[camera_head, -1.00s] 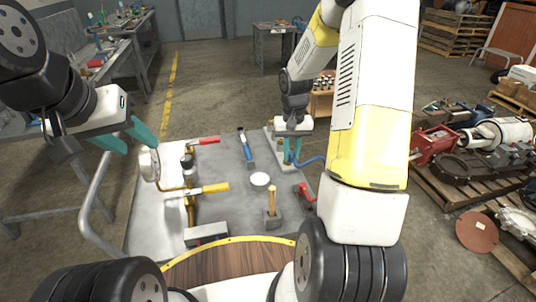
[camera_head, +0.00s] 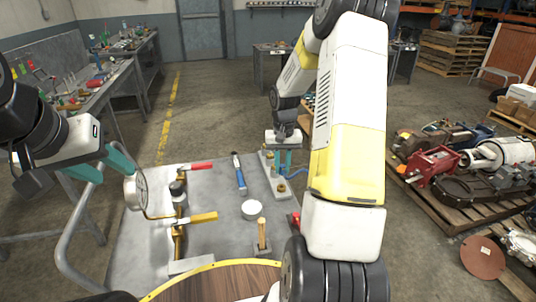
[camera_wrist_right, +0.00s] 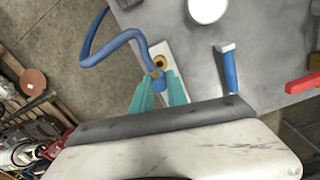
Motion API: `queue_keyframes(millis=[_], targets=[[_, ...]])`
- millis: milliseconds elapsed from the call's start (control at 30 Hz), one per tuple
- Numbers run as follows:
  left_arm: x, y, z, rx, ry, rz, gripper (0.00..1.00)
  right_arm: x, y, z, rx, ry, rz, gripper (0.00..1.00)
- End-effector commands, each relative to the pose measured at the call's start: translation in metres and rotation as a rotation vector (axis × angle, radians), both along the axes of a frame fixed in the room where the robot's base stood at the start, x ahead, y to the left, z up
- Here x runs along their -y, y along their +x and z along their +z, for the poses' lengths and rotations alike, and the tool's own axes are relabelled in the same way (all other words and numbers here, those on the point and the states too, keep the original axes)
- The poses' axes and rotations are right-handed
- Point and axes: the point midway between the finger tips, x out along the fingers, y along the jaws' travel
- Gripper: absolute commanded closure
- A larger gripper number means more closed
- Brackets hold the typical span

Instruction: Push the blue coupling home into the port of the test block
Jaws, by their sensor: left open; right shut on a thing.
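The blue coupling (camera_wrist_right: 157,76) is between the teal fingers of my right gripper (camera_wrist_right: 160,88), with a blue hose (camera_wrist_right: 105,55) running from it. The test block (camera_wrist_right: 176,62) is a pale plate with a round brass-rimmed port (camera_wrist_right: 159,61) just beyond the coupling's tip. I cannot tell whether the coupling touches or enters the port. In the head view my right gripper (camera_head: 284,168), shut on the coupling, is over the test block (camera_head: 267,170); the fingers partly hide it. My left gripper (camera_head: 106,172) is open and empty, near a round gauge (camera_head: 136,190).
A blue-handled tool (camera_head: 239,172), a white round lid (camera_head: 251,210), a wooden-handled tool (camera_head: 262,236) and brass piping with red and yellow handles (camera_head: 203,217) occupy the grey table (camera_head: 215,240). Pallets of machinery (camera_head: 445,205) stand to the right.

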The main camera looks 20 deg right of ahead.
Motion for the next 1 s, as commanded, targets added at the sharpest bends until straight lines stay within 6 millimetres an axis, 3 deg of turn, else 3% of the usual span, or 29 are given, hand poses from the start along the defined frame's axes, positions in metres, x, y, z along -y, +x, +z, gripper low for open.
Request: queue_keyframes(millis=[500, 1000], targets=[[0.000, 0.000, 0.000, 0.000, 0.000, 0.000, 0.55, 0.000, -0.001, -0.043, -0.002, 0.001, 0.000, 1.00], [0.000, 0.000, 0.000, 0.000, 0.000, 0.000, 0.55, 0.000, 0.000, -0.047, -0.001, 0.000, 0.000, 1.00]])
